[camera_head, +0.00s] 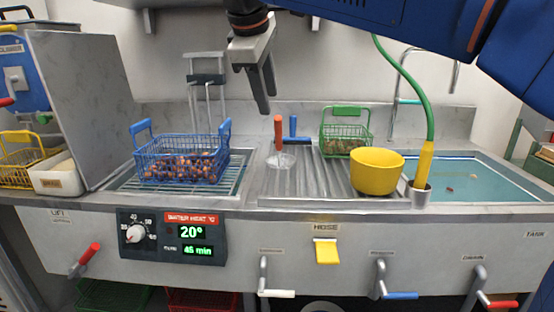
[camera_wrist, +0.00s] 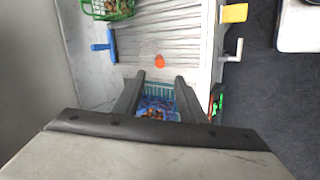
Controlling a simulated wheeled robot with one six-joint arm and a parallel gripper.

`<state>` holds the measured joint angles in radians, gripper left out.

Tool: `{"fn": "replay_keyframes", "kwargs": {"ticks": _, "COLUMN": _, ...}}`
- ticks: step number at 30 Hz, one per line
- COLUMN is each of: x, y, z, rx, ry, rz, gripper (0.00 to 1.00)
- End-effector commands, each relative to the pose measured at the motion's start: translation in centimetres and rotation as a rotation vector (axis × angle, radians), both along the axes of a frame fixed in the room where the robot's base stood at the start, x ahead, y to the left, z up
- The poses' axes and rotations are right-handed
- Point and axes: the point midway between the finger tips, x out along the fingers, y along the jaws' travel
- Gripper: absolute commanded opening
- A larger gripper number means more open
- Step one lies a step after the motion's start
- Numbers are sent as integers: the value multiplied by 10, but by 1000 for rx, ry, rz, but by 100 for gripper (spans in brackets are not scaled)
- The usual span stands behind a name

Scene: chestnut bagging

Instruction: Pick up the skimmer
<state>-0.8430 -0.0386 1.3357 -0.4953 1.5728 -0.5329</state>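The skimmer (camera_head: 278,133) stands upright with its orange-red handle up, on the ribbed drainboard right of the blue basket. Its pale, see-through head (camera_head: 281,160) rests low on the board. In the wrist view the handle's end shows as an orange disc (camera_wrist: 159,62), just beyond the fingertips and roughly between them. My gripper (camera_head: 267,103) hangs above and slightly left of the handle, apart from it. In the wrist view my gripper (camera_wrist: 160,76) has its fingers spread with nothing between them.
A blue basket of chestnuts (camera_head: 140,160) sits in the left basin. A blue-handled tool (camera_head: 293,127) stands close behind the skimmer. A green basket (camera_head: 346,130), a yellow bowl (camera_head: 377,173) and a yellow hose nozzle (camera_head: 424,165) stand to the right. The ribbed drainboard (camera_head: 310,185) is clear in front.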

Motion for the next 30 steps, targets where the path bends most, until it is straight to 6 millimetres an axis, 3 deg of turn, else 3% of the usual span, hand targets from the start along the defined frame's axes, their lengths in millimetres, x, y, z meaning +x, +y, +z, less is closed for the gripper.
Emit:
{"fn": "replay_keyframes", "kwargs": {"ticks": 15, "x": 46, "y": -14, "z": -76, "rx": -1, "ry": 2, "rz": -2, "gripper": 37}}
{"fn": "replay_keyframes", "kwargs": {"ticks": 30, "x": 66, "y": -20, "z": -107, "rx": 0, "ry": 2, "rz": -3, "gripper": 37}}
